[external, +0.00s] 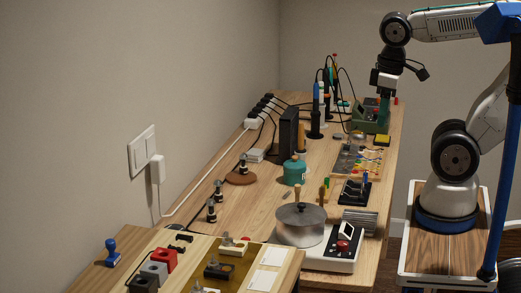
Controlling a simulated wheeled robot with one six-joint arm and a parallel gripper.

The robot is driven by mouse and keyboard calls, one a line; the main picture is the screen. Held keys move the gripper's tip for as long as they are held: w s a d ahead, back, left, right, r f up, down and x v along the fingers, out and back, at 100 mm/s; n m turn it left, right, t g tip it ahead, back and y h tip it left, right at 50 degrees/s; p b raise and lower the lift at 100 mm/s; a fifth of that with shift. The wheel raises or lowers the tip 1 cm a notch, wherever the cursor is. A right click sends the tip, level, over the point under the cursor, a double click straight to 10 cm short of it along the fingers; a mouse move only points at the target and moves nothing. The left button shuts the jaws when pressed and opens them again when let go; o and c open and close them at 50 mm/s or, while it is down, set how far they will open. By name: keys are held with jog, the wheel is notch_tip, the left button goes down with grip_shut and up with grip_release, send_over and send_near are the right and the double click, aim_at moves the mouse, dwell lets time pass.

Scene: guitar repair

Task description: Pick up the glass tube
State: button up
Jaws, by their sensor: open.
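My gripper (384,106) points down over the far right part of the wooden workbench (330,165), next to a green device (369,120). It is open, small in the picture, and what lies between its fingers cannot be made out. I cannot pick out a glass tube for sure. The far end of the bench is crowded, and a small clear tube there would be too small or hidden to tell.
A silver lidded pot (299,226) stands at the near end, beside a white unit with a red knob (343,247). A teal canister (294,171) stands mid-bench. Several upright tools (316,103) and cables crowd the back. A nearer table holds red and grey blocks (165,260).

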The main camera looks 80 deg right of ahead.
jog(key=shift+s+f, duration=0.2)
jog(key=shift+s, duration=0.15)
jog(key=shift+o, duration=0.5)
